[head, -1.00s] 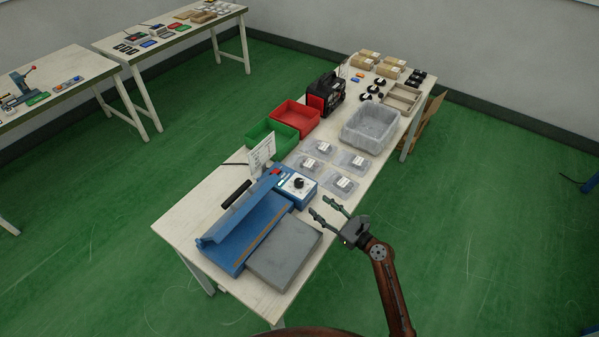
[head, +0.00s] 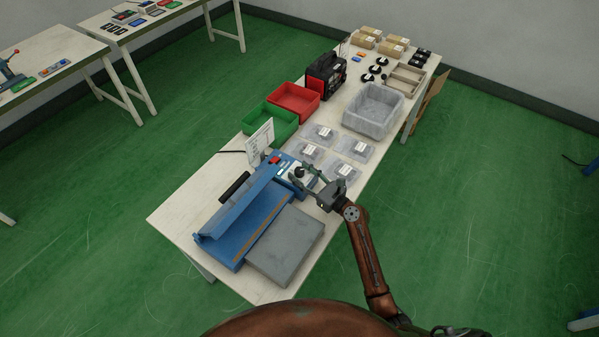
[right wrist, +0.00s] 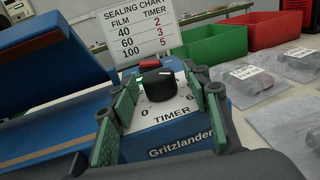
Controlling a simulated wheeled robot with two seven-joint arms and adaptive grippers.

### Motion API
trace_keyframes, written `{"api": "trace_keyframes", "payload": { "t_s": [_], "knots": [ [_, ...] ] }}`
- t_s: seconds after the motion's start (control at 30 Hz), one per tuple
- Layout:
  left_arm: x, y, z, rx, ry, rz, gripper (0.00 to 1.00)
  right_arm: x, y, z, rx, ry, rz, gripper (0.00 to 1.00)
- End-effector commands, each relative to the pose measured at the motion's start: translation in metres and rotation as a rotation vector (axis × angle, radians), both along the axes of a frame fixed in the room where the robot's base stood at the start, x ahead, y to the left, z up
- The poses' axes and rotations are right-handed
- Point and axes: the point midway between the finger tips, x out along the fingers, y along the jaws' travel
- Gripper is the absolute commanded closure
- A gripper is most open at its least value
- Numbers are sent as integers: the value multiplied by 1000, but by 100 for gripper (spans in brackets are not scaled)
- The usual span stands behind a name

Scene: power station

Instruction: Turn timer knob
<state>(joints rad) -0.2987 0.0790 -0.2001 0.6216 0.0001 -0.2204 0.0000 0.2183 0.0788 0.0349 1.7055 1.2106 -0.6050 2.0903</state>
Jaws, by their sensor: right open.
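The black timer knob (right wrist: 159,84) sits on the white dial plate (right wrist: 150,112) of the blue sealer (head: 240,217), and the plate is marked 0, 6 and TIMER. My right gripper (head: 306,176) is open at the sealer's control box. In the right wrist view its green-grey fingers (right wrist: 160,98) stand on either side of the knob, apart from it. In the head view the fingers partly cover the knob. My left gripper is not in view.
A sealing chart sign (right wrist: 130,35) stands behind the knob. A grey platform (head: 285,246) adjoins the sealer. Bags with labelled parts (head: 340,170), a green bin (head: 270,122), a red bin (head: 294,101) and a clear tub (head: 374,111) stand farther along the table.

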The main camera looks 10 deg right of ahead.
Motion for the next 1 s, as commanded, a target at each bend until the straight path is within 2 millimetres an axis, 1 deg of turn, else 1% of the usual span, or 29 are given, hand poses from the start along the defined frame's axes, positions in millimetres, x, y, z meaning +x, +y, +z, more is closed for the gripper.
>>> {"api": "trace_keyframes", "payload": {
  "t_s": [0.03, 0.13, 0.27, 0.37, 0.5, 0.6, 0.9, 0.97, 1.0],
  "knots": [
    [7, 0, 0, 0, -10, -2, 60, 3, 2, 0, 0, 0, 1, 56],
    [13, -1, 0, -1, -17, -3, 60, 5, 4, 0, -1, -1, 1, 56],
    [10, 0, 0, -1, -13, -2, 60, 6, 5, 0, -1, -1, 2, 56],
    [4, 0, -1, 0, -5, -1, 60, 6, 5, 0, -1, -1, 2, 57],
    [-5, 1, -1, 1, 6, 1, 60, 6, 6, 0, -1, -1, 3, 66],
    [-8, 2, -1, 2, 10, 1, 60, 6, 6, 0, -1, -1, 3, 73],
    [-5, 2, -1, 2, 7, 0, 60, 6, 5, 0, -1, -1, 3, 94],
    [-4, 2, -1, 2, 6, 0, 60, 6, 5, 0, -1, -1, 3, 98],
    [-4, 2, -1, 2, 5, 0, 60, 6, 5, 0, -1, -1, 3, 98]
  ]
}}
